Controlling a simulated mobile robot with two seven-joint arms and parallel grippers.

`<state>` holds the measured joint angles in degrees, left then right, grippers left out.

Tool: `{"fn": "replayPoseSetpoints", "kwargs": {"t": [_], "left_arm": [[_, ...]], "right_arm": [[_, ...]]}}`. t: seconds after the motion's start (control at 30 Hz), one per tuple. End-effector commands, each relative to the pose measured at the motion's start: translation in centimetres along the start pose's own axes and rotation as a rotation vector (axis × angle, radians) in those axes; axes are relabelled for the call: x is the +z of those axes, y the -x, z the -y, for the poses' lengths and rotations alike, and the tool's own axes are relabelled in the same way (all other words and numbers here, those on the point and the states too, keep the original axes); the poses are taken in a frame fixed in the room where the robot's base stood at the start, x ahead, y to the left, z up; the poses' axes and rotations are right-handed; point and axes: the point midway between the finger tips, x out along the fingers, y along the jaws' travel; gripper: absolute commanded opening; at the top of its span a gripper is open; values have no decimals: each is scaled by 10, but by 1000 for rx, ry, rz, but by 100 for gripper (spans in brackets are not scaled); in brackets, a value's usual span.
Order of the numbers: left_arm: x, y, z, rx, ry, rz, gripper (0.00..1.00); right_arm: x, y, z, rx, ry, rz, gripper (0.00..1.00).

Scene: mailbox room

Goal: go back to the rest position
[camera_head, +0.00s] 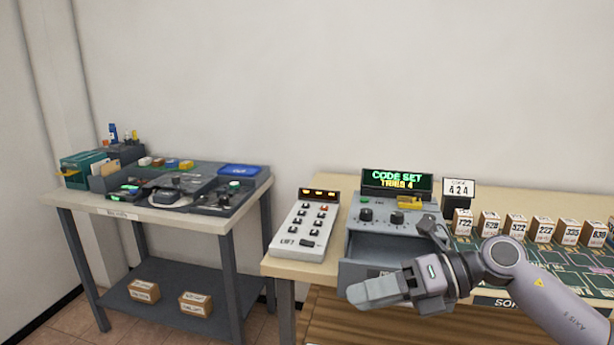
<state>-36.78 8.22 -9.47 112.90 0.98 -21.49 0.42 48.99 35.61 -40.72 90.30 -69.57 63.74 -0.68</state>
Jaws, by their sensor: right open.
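My right gripper (398,272) is at the end of my right arm, which comes in from the lower right. It is open, and I see nothing held in it. It hovers in front of a grey console (365,233) and hides part of the console's drawer front. The console has dark knobs, a yellow piece on top and a display (397,182) reading "CODE SET" and "TRIES 4". My left gripper is not in view.
A white button panel (303,230) stands left of the console. Several numbered boxes (517,228) line the green sorting mat (590,258) at right. A side table (145,212) with trays stands at left; two boxes sit on its lower shelf.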

Motion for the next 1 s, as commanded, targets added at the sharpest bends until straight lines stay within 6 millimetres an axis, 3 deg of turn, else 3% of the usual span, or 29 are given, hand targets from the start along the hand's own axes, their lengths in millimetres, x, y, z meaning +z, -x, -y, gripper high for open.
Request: {"fn": "replayPoseSetpoints", "kwargs": {"t": [0.1,0.27,0.43,0.57,0.77,0.9,1.0], "left_arm": [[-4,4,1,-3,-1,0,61],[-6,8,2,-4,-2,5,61],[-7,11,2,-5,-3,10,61],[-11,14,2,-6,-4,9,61],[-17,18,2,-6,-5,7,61],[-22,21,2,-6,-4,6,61],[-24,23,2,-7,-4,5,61]], "right_arm": [[-9,-22,-16,194,-165,134,46],[-14,-30,-23,399,-425,337,46],[-22,-23,-6,556,-752,571,46],[-40,-13,22,629,-1028,755,46],[-99,4,79,658,-1485,1036,46],[-166,12,116,619,-1818,1225,46],[-220,16,132,568,-2044,1341,46]]}}
